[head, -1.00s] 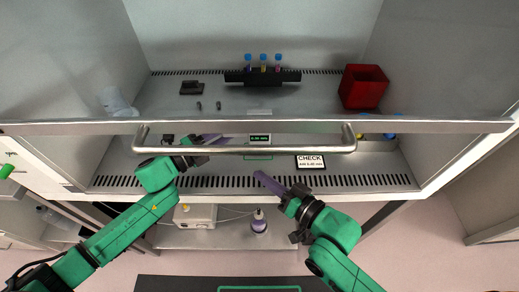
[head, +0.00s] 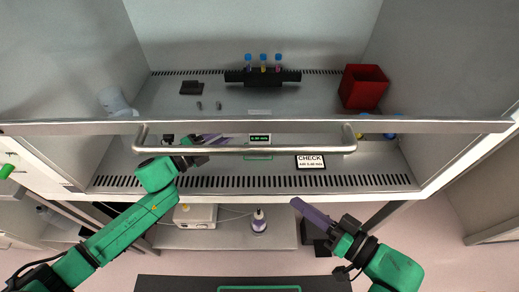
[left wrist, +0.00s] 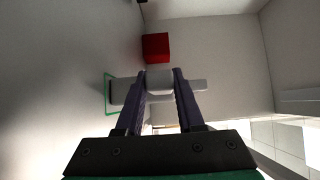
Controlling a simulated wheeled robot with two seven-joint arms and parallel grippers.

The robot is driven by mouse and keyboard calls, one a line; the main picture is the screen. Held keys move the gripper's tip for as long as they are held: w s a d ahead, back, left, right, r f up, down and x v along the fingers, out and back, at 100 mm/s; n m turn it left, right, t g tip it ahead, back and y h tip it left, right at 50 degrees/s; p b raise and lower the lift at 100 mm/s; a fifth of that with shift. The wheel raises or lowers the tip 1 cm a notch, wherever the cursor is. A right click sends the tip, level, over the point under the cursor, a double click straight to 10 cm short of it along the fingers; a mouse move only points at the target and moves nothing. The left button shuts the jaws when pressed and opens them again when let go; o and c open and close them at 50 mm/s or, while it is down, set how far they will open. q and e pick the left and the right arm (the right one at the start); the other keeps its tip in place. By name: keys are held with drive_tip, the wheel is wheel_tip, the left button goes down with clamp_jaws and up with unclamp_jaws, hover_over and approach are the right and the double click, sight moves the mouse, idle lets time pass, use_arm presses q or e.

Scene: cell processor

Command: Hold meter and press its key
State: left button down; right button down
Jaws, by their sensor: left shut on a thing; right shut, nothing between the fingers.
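The digits are too small to read surely. My left gripper (head: 222,138) reaches in from the left, partly hidden by the sash handle. In the left wrist view its two purple fingers are shut on the pale grey meter body (left wrist: 159,80). The key cannot be made out. My right gripper (head: 296,203) is shut and empty, in front of the cabinet's front edge, well apart from the meter.
A CHECK sign (head: 311,161) stands right of the meter. A horizontal sash handle (head: 245,150) crosses in front. Behind are a tube rack (head: 263,77) and a red bin (head: 363,87). A purple-labelled bottle (head: 258,221) and white box (head: 195,215) stand below.

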idle(0.3)
use_arm(q)
unclamp_jaws()
idle(0.3)
idle(0.4)
drive_tip(key=shift+a+b, duration=0.7)
drive_tip(key=shift+a, duration=3.35)
